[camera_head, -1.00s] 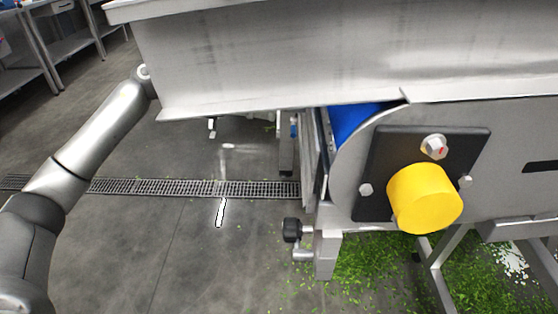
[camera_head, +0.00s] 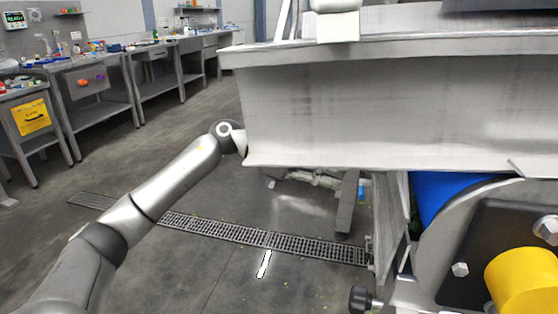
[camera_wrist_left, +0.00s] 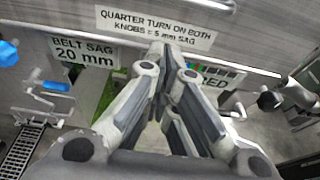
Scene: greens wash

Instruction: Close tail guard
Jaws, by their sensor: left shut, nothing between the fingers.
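A broad grey sheet-metal cover (camera_head: 360,110) runs across the tail of the conveyor, above the blue belt (camera_head: 440,190). It may be the tail guard; I cannot tell for sure. My left arm reaches behind the cover's left end, which hides its gripper in the head view. In the left wrist view my left gripper (camera_wrist_left: 167,55) is shut and empty. It is in front of a metal panel (camera_wrist_left: 130,48) with labels about belt sag and knobs; contact is unclear. My right gripper is not in view.
A yellow cap (camera_head: 522,280) sits on a black bearing plate at right, with a black knob (camera_head: 360,299) left of it. A floor drain (camera_head: 235,232) crosses the floor. Workbenches (camera_head: 90,75) line the far left. The floor between is mostly open.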

